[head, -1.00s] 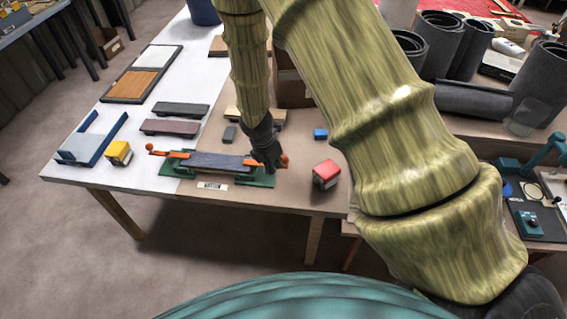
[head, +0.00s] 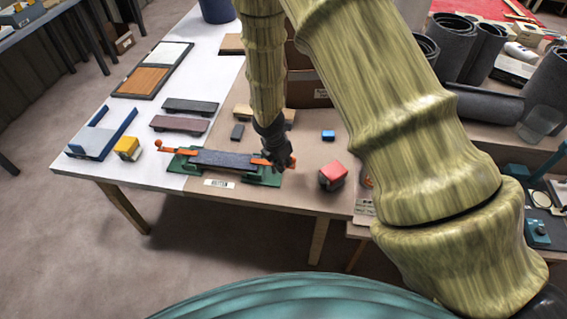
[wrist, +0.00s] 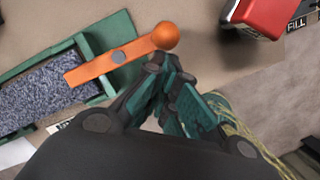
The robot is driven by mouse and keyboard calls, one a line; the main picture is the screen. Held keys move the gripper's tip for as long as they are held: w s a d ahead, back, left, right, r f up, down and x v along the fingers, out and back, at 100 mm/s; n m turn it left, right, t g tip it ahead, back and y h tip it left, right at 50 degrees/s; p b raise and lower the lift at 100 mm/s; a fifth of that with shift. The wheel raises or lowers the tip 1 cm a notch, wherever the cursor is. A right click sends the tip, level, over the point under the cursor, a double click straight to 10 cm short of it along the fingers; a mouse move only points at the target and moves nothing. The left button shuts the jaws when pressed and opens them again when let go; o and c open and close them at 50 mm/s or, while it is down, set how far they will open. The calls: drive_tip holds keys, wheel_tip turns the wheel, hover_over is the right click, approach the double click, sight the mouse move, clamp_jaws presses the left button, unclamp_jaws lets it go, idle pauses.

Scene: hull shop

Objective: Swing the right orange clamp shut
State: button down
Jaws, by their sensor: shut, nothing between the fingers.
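The right orange clamp (wrist: 100,66) is a flat lever with a round pivot and an orange ball at its end. In the wrist view it lies across the right end of the green fixture (wrist: 122,28), its flat tip over the end of the dark speckled slab (wrist: 45,92). It also shows in the head view (head: 259,161), partly hidden by my gripper. My gripper (wrist: 166,68) is shut and empty, its fingertips close beside the lever near the ball; contact is unclear. In the head view my gripper (head: 285,162) is at the fixture's right end. The left orange clamp (head: 178,151) is at the other end.
A yellow block (head: 127,148) and blue-sided tray (head: 102,135) are on the left.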

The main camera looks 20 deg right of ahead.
drive_tip(key=s+a+r, duration=0.1)
drive_tip(key=a+r, duration=0.1)
drive_tip(key=r, duration=0.3)
drive_tip(key=s+a+r+b, duration=0.1)
drive_tip(key=a+r, duration=0.2)
drive_tip(key=r, duration=0.2)
drive_tip(key=shift+s+a+r, duration=0.25)
drive_tip(key=shift+s, duration=0.05)
idle(0.6)
drive_tip(key=s+a+f+m+g+y+b, duration=0.15)
drive_tip(key=s+f+m+y, duration=0.25)
drive_tip(key=s+f+m, duration=0.95)
drive_tip(key=s+d+f+m, duration=0.2)
drive_tip(key=s+f+m, duration=0.2)
drive_tip(key=s+f, duration=0.3)
drive_tip(key=s+d+f+m+h, duration=0.1)
drive_tip(key=s+d+f+m, duration=0.2)
drive_tip(key=s, duration=0.9)
wheel_tip(320, 180, down, 4)
drive_tip(key=shift+d+f+m+t+h, duration=0.25)
drive_tip(key=shift+d+m+t+h, duration=0.1)
drive_tip(key=shift+m, duration=0.6)
